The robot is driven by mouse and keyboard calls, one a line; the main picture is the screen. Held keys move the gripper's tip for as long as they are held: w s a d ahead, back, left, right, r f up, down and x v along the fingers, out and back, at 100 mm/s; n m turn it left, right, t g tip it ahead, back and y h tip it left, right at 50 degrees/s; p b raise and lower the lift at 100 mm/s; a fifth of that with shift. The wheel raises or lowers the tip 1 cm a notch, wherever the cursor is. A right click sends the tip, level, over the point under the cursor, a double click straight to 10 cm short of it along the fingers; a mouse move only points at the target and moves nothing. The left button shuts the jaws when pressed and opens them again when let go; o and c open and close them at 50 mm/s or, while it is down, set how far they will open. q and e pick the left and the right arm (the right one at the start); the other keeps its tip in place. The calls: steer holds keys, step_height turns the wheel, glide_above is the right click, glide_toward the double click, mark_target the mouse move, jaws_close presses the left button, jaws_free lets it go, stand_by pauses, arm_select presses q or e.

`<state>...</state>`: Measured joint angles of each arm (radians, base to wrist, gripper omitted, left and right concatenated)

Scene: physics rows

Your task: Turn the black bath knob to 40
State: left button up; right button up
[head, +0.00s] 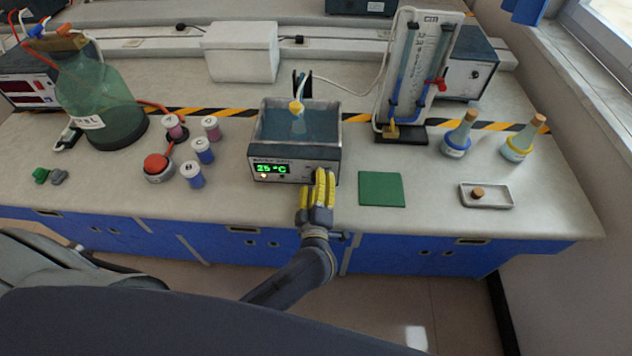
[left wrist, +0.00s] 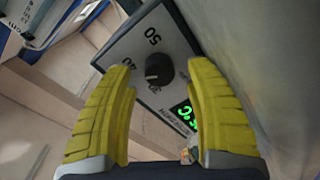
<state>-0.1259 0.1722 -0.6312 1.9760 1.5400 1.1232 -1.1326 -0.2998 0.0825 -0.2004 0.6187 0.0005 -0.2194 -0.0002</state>
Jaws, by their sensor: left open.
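The water bath (head: 297,140) stands near the bench's front edge, with a green display (head: 273,168) reading about 25 °C. My left gripper (head: 321,183) is at the right part of its front panel and hides the knob in the head view. In the left wrist view the black knob (left wrist: 159,68) sits on the panel among printed numbers, with 50 and 30 legible and 40 partly hidden. The open yellow fingers of my left gripper (left wrist: 163,85) are on either side of the knob, apart from it. The knob's exact pointer setting is too small to tell. My right gripper is not in view.
A green mat (head: 382,189) lies right of the bath, then a tray (head: 487,195) with a cork. Two stoppered flasks (head: 458,137) stand at right.

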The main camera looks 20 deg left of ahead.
arm_select(q)
steer(key=v, duration=1.1)
steer(key=shift+s, duration=0.25)
steer(key=s+f+n+h, duration=0.15)
steer(key=s+n, duration=0.35)
steer(key=n, duration=0.6)
steer(key=w+a+n, duration=0.1)
steer(key=w+n, duration=0.2)
steer(key=w, duration=0.2)
steer(key=w+a+n, duration=0.1)
steer(key=w+n, duration=0.3)
steer(key=w, duration=0.2)
steer(key=w+a+n+t, duration=0.1)
steer(key=w+n, duration=0.3)
steer(key=w, duration=0.2)
steer(key=shift+r, duration=0.35)
